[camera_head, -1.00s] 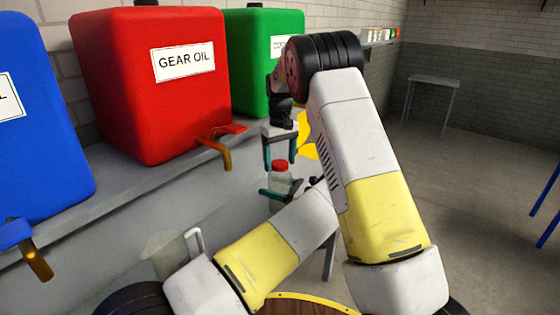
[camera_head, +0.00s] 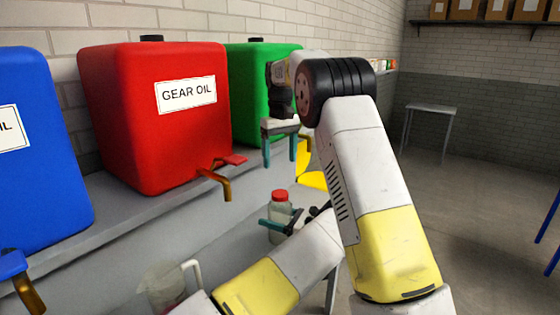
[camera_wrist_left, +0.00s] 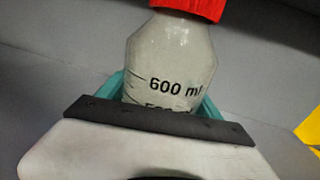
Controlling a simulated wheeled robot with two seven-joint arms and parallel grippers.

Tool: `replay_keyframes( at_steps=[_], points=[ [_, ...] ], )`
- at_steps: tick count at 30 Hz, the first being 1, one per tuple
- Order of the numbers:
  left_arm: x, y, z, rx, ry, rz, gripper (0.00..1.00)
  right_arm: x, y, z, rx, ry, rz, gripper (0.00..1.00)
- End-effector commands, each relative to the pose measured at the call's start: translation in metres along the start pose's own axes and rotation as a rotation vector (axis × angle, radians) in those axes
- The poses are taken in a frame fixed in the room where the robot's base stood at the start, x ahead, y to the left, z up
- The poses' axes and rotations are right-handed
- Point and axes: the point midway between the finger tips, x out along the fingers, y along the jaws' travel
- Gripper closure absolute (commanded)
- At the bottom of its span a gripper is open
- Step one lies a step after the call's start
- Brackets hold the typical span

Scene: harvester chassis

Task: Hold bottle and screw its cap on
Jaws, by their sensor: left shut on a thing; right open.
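A clear bottle (camera_head: 279,212) with grey contents stands upright in the head view, its red cap (camera_head: 280,195) sitting on its top. My left gripper (camera_head: 280,226) is shut around the bottle's body. In the left wrist view the bottle (camera_wrist_left: 170,55) shows a "600 ml" mark between the teal fingers, and the lower part of the red cap (camera_wrist_left: 190,8) shows at the top edge. My right gripper (camera_head: 280,153) is open and empty, fingers pointing down, above the cap and apart from it. The bottle's base is partly hidden by my left gripper and arm.
A red gear oil tank (camera_head: 155,125) with a brass tap (camera_head: 215,182), a blue tank (camera_head: 40,150) and a green tank (camera_head: 250,95) stand on a grey ledge (camera_head: 125,222). A clear jug (camera_head: 160,285) is at the lower left. A small table (camera_head: 430,108) stands far right.

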Motion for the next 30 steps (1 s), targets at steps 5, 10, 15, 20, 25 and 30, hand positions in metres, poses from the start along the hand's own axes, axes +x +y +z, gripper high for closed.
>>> replay_keyframes(
  at_steps=[5,10,15,20,25,30],
  points=[
    [0.0,0.0,0.0,0.0,0.0,0.0,0.06,0.0,0.0,0.0,0.0,0.0,0.0,0.25],
    [0.0,0.0,0.0,0.0,0.0,0.0,0.0,0.001,0.0,0.0,0.0,0.0,0.0,0.25],
    [-0.004,0.0,0.0,0.0,0.0,-0.001,0.0,0.001,0.0,0.0,0.0,0.0,0.0,0.25],
    [-0.026,-0.001,-0.001,0.001,0.001,-0.003,0.0,0.001,0.0,0.0,0.0,0.0,0.0,0.25],
    [-0.055,-0.001,-0.001,-0.001,0.001,-0.003,0.0,0.001,0.0,0.0,0.0,0.0,0.0,0.25],
    [-0.074,-0.001,-0.001,0.0,0.001,-0.001,0.0,0.001,0.0,0.0,0.0,0.0,0.0,0.25]
  ],
)
